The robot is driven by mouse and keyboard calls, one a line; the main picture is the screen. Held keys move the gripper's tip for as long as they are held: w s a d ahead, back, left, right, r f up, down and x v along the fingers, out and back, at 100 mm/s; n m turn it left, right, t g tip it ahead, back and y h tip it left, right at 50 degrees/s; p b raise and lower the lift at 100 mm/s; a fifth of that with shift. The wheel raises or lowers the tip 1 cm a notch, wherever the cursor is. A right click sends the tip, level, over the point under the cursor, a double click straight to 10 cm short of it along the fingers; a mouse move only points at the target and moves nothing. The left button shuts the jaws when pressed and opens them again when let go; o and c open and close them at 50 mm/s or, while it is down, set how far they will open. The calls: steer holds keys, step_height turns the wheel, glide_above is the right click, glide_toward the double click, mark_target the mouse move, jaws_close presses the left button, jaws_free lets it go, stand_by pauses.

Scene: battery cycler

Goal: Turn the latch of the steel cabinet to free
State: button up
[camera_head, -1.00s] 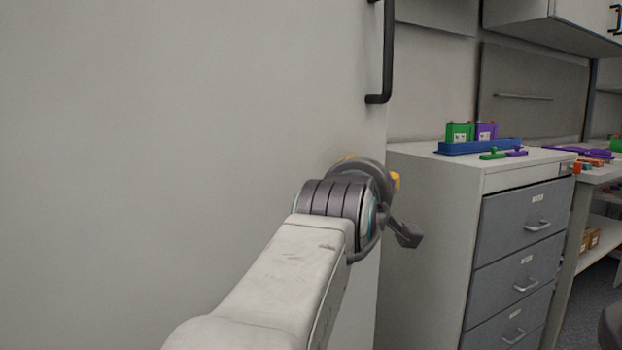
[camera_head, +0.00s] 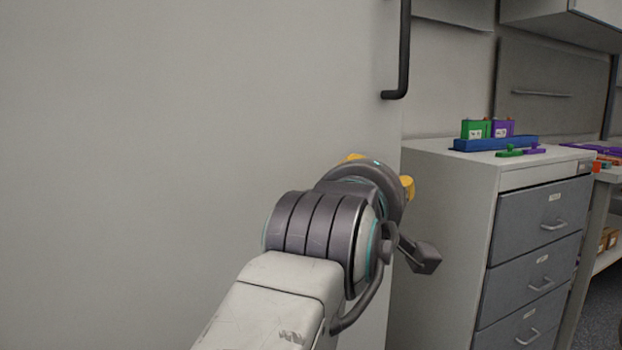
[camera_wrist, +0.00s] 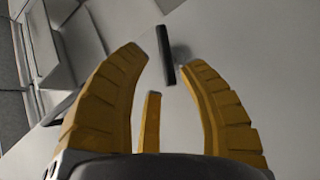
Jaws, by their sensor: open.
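The steel cabinet (camera_head: 150,150) shows as a broad, plain light-grey face filling the left of the head view. Its face also shows in the wrist view (camera_wrist: 255,55). A short dark bar, which looks like the latch (camera_wrist: 165,55), stands out from that face in the wrist view. My gripper (camera_wrist: 160,70) is open, its yellow fingers spread around the line to the bar. The bar appears just beyond the fingertips, between them; I cannot tell whether anything touches. In the head view, my arm and wrist hide the bar and most of the fingers.
A black vertical handle (camera_head: 402,55) is on the right side of the cabinet face, above my wrist. A grey drawer unit (camera_head: 440,220) stands close at the right, with a blue tray (camera_head: 495,143) holding green and purple blocks on top.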

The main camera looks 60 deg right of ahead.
steer(key=shift+s+a+r, duration=0.1)
steer(key=shift+s+a, duration=0.05)
steer(key=shift+a, duration=0.8)
steer(key=shift+s+a+r, duration=0.1)
steer(key=shift+s+a, duration=0.05)
steer(key=shift+a, duration=0.8)
